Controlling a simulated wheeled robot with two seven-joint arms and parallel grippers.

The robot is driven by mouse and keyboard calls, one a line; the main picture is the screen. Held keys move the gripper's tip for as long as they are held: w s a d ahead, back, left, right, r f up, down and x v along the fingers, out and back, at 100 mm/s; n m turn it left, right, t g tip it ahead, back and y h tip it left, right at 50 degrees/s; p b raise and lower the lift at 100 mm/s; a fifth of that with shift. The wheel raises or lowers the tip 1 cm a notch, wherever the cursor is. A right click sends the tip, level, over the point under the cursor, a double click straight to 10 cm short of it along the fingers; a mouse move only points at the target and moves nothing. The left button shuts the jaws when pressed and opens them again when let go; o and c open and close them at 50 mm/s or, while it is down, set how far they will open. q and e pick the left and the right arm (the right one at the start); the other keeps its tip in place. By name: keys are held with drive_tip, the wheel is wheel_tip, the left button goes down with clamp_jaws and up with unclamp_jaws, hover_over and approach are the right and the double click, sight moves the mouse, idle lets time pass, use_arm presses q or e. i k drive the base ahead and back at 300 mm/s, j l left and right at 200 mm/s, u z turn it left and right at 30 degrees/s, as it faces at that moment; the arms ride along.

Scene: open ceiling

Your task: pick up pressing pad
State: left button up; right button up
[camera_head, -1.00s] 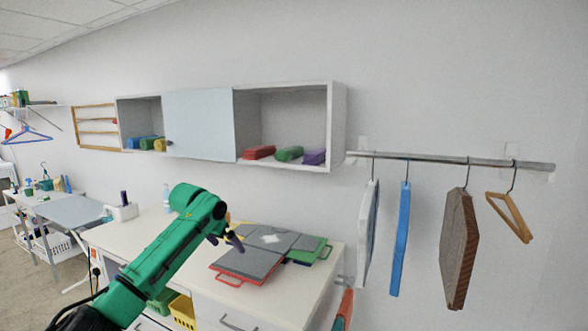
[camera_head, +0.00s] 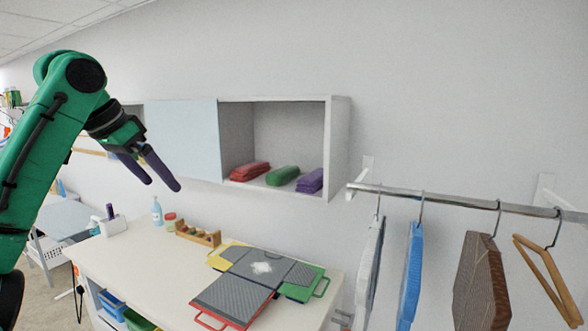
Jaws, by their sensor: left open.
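Several flat grey pads with coloured edges and loop handles lie close together on the white counter; which one is the pressing pad I cannot tell for sure. The red-edged pad (camera_head: 230,298) is nearest, the green-edged pad (camera_head: 301,277) is at the right, and a yellow edge shows at the back left. My left gripper (camera_head: 165,185) is open and empty, raised in front of the wall cabinet, up and left of the pads. My right gripper is not in view.
The wall cabinet (camera_head: 337,150) holds red, green and purple folded cloths (camera_head: 283,175). A rail (camera_head: 450,203) with hanging boards and a wooden hanger (camera_head: 545,270) is at the right. A wooden rack (camera_head: 197,235) and bottle (camera_head: 157,211) stand behind.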

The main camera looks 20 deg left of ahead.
sight(278, 178)
drive_tip(key=i+l, duration=0.1)
drive_tip(key=i, duration=0.65)
drive_tip(key=i+l, duration=0.1)
drive_tip(key=i, duration=0.6)
